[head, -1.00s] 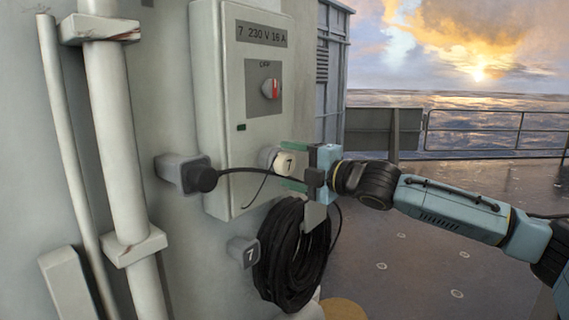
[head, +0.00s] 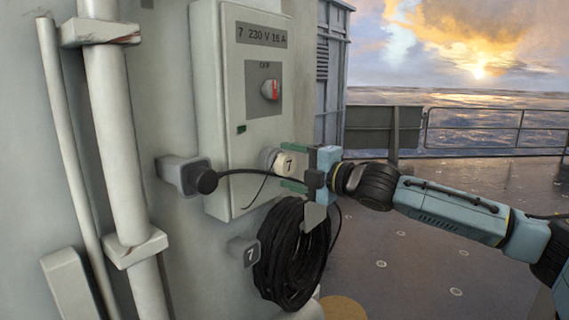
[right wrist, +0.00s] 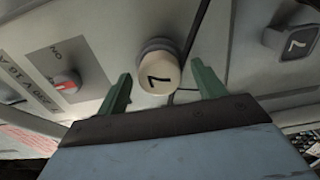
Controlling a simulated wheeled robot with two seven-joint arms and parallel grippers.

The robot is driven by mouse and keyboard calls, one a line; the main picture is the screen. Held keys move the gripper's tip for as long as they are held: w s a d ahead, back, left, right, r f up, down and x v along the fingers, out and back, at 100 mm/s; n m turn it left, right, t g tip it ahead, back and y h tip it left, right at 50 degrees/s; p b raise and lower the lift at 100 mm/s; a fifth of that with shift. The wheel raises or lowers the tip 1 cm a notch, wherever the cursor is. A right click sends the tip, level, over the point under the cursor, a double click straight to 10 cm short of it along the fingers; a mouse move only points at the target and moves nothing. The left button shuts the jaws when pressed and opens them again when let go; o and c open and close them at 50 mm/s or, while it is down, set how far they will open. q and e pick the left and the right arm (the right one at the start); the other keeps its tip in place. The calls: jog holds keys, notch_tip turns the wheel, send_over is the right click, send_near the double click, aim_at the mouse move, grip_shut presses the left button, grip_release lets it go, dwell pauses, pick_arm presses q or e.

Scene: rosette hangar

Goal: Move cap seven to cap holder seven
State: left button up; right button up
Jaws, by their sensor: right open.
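Cap seven (head: 289,165) is a cream round cap marked 7, seated on the lower front of the grey power box. It also shows in the right wrist view (right wrist: 159,76), between and beyond the fingertips. My right gripper (head: 292,167) is open, its green fingers above and below the cap in the head view; whether they touch it I cannot tell. In the right wrist view the gripper (right wrist: 162,85) shows a gap on both sides of the cap. Cap holder seven (head: 244,252), a grey block marked 7, is on the wall below left; it also shows in the right wrist view (right wrist: 297,43). My left gripper is not in view.
The power box (head: 236,185) has a red switch (head: 271,89) under an OFF label. A black plug (head: 203,180) sits in a grey socket (head: 175,172), its thin cable passing by the cap. A coiled black cable (head: 290,255) hangs below. White pipes (head: 118,150) stand left.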

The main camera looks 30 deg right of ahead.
dwell(0.3)
jog(key=c, duration=1.3)
jog(key=shift+s+f, duration=0.1)
jog(key=shift+v, duration=0.85)
jog(key=shift+b+v, duration=1.05)
jog(key=shift+v, duration=1)
